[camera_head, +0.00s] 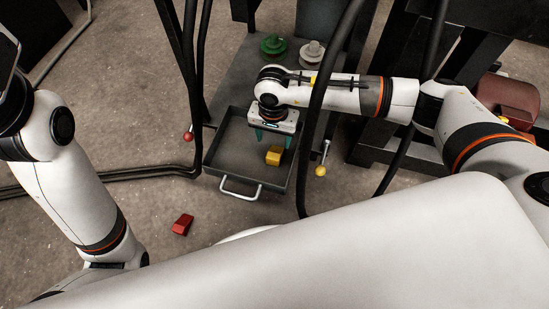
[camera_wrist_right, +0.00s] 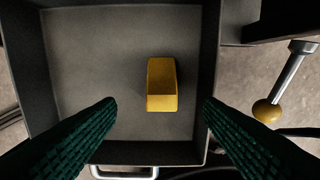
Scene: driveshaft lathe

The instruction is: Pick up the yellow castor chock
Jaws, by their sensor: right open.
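The yellow castor chock (camera_head: 274,156) lies in the right part of a dark open tray (camera_head: 222,158). In the right wrist view the chock (camera_wrist_right: 162,84) sits on the tray floor, between and beyond the fingertips, touching neither. My right gripper (camera_head: 273,143) is above the tray, pointing down, with its green fingers spread wide and empty. The fingers also show in the right wrist view (camera_wrist_right: 158,108). My left arm comes in at the left of the head view, and its gripper is not seen.
The tray has raised walls and a pale front handle (camera_head: 241,190). A yellow-knobbed lever (camera_head: 321,170) stands right of it and a red-knobbed lever (camera_head: 188,135) left. A red block (camera_head: 182,224) lies on the floor. Dark hoses (camera_head: 316,110) hang near my right arm.

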